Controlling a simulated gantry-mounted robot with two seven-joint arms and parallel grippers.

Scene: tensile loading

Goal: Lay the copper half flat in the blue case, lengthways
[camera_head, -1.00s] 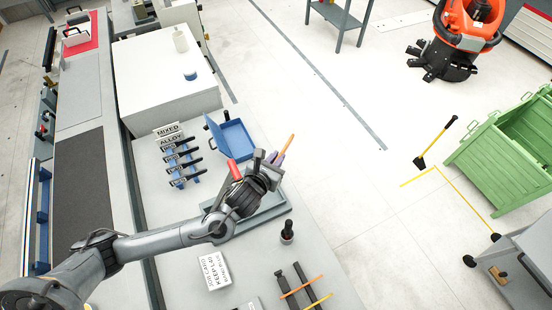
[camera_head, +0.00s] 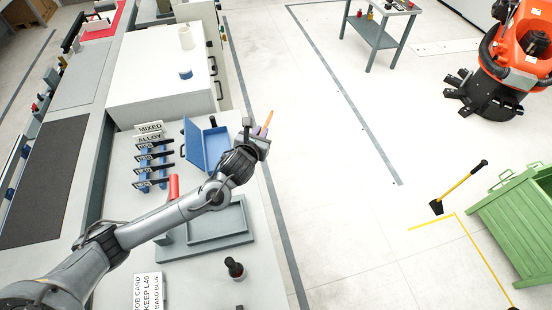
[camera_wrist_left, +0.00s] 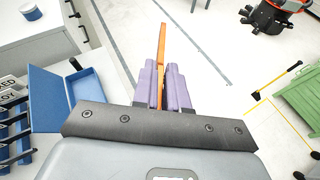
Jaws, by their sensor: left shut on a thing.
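The copper half (camera_head: 268,119) is a thin orange-brown bar. My left gripper (camera_head: 262,132) is shut on it, and the bar sticks out past the fingertips, near the far right edge of the bench. In the left wrist view the bar (camera_wrist_left: 161,48) stands out between the purple fingers (camera_wrist_left: 165,85). The blue case (camera_head: 216,144) lies open on the bench just left of the gripper, its lid raised on the left side. Part of the case is behind my wrist. In the left wrist view the case (camera_wrist_left: 50,98) is at the left, apart from the bar. My right gripper is not in view.
A rack with several black-handled pieces (camera_head: 155,165) and a MIXED ALLOY sign (camera_head: 150,130) stand left of the case. A grey tray (camera_head: 215,238), a red cylinder (camera_head: 173,187) and a dark knob-like piece (camera_head: 234,268) are nearer. Open floor lies right of the bench.

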